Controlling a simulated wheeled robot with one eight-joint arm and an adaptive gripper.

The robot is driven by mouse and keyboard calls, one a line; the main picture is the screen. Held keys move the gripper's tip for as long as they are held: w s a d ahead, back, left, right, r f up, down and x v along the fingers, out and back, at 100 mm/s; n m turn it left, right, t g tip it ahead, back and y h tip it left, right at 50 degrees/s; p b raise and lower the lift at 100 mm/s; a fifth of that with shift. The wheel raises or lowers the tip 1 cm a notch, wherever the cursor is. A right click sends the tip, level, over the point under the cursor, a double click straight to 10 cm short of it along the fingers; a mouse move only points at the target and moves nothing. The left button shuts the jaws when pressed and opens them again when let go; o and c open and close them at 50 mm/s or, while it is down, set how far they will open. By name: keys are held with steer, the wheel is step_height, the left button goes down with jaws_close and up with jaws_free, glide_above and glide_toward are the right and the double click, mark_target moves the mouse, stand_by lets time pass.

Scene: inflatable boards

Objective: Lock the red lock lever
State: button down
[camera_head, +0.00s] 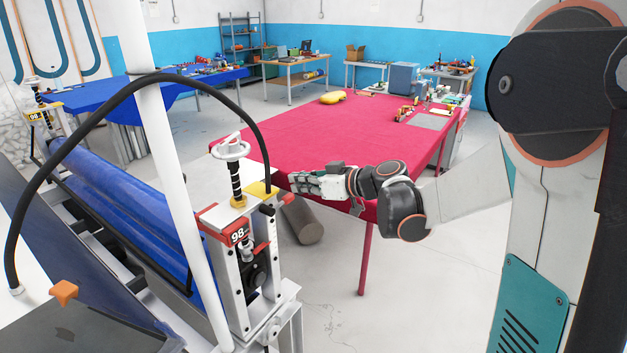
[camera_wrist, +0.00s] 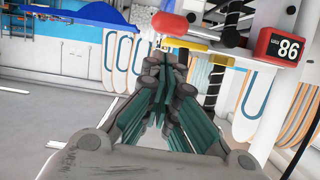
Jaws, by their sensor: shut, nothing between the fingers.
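The red lock lever shows in the wrist view as a rounded red knob (camera_wrist: 170,25) on a pale rod, beside the press frame. In the head view, a small red part (camera_head: 284,197) at the right of the press top, by the yellow plate (camera_head: 262,189), looks like it, but the hose end and frame make this unclear. My gripper (camera_head: 294,182) is shut and empty, pointing left toward the press from its right side. In the wrist view my fingertips (camera_wrist: 163,62) are just below the knob in the picture. I see a gap; contact is not visible.
The roller press has a white handwheel (camera_head: 230,147), a red number box (camera_head: 238,234) and a black hose (camera_head: 118,95) arching over it. A white post (camera_head: 160,130) stands in front. A red-covered table (camera_head: 300,125) is behind my gripper. The floor at right is open.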

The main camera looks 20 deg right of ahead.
steer(key=shift+w+a+f, duration=0.2)
steer(key=shift+f, duration=0.35)
steer(key=shift+w+a+f, duration=0.15)
steer(key=shift+w+f, duration=0.05)
steer(key=shift+f, duration=0.3)
steer(key=shift+d+f+b, duration=0.15)
steer(key=shift+f+b, duration=0.1)
steer(key=shift+b, duration=0.2)
